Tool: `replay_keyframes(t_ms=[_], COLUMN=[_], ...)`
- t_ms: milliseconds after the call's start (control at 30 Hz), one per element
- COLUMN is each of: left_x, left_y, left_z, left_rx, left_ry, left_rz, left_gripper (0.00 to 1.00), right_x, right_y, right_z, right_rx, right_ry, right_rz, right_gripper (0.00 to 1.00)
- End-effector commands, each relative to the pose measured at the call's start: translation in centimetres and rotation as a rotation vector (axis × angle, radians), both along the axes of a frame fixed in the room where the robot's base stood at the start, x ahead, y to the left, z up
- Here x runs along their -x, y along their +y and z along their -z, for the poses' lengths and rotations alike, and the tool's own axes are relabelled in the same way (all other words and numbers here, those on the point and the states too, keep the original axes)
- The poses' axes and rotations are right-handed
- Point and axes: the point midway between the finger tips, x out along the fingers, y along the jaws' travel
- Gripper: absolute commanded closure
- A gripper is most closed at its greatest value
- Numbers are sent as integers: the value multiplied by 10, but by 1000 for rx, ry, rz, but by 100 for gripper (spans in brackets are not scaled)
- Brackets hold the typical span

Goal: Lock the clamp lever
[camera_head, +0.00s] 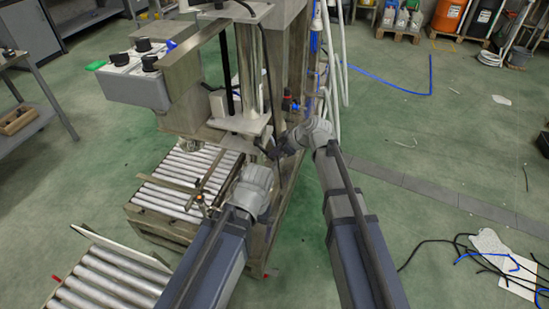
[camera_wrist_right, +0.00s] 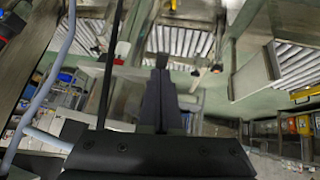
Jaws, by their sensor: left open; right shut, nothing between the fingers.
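I cannot pick out the clamp lever with certainty. The machine (camera_head: 240,125) is a steel frame standing over a roller conveyor (camera_head: 172,192). A small fitting with an orange-red part (camera_head: 200,199) sits at the conveyor's side, by a metal bar. My left gripper (camera_head: 262,172) is above the conveyor's right side; its fingers are mostly hidden by its grey wrist. My right gripper (camera_head: 276,151) is close to the machine's lower post. In the right wrist view its fingers (camera_wrist_right: 161,98) are together and empty. A dark tip shows at their end; I cannot tell whether it touches anything.
A control box (camera_head: 135,77) with black knobs juts out at upper left. Red and blue fittings (camera_head: 290,104) and white hoses stand behind my right wrist. A second roller conveyor (camera_head: 112,281) is at lower left. Cables lie at right; the green floor (camera_head: 440,140) there is mostly open.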

Motion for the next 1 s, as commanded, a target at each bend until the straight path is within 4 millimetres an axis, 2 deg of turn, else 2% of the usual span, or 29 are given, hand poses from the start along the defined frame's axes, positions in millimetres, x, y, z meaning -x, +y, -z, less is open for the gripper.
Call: replay_keyframes(t_ms=[33,500,667,1000], left_x=[0,-1,-1,-1], left_y=[0,1,2,2], left_z=[22,128,133,140], left_rx=[0,-7,-10,-12], left_ry=[0,-2,-4,-5], left_rz=[0,2,4,4], left_gripper=[0,0,0,0], right_x=[1,-4,-6,-10], right_y=[-1,11,18,28], right_z=[15,45,41,50], right_rx=[-44,-461,-502,-499], right_ry=[-15,-152,-164,-163], right_rz=[3,1,-1,0], right_gripper=[100,100,100,100])
